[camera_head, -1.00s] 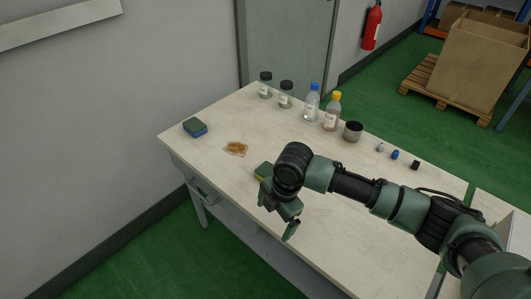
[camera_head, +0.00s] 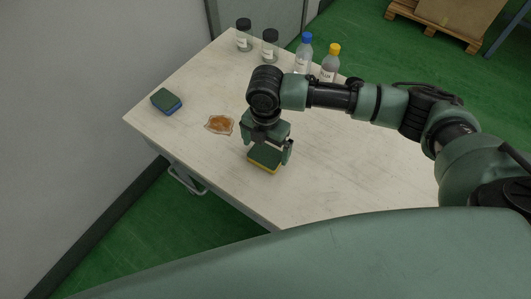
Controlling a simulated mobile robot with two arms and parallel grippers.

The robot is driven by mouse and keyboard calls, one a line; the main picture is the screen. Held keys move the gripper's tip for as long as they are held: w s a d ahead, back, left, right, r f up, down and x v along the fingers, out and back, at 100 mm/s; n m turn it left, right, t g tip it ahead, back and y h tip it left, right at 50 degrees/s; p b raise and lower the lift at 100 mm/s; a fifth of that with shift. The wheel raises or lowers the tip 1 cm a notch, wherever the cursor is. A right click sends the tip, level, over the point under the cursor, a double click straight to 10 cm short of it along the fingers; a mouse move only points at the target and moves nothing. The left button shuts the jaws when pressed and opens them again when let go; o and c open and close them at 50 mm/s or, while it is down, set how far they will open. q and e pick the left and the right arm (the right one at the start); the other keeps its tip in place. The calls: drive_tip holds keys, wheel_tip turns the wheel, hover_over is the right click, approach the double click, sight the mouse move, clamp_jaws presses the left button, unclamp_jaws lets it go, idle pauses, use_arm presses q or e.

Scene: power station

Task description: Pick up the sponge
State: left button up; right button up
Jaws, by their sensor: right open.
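A sponge with a green top and yellow underside (camera_head: 264,161) lies on the table near its front edge. My right gripper (camera_head: 267,147) points down right above this sponge, open, with a finger toward either side of it. The gripper hides part of the sponge, and I cannot tell whether the fingers touch it. A second sponge, green on top and blue below (camera_head: 166,101), lies near the table's left corner, apart from the gripper. My left gripper is out of view.
An orange-brown spill (camera_head: 219,124) lies on the table (camera_head: 200,80) between the sponges. Two dark-lidded jars (camera_head: 270,46), a blue-capped bottle (camera_head: 304,54) and a yellow-capped bottle (camera_head: 330,65) stand at the back. The table's left part is mostly clear.

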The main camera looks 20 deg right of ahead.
sight(266, 154)
drive_tip(key=shift+f, duration=1.65)
drive_tip(key=shift+d, duration=0.1)
drive_tip(key=c, duration=1.1)
drive_tip(key=shift+c, duration=0.2)
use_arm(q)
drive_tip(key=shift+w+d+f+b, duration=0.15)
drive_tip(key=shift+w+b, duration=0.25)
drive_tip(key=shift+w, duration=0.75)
use_arm(e)
wheel_tip(266, 154, up, 20)
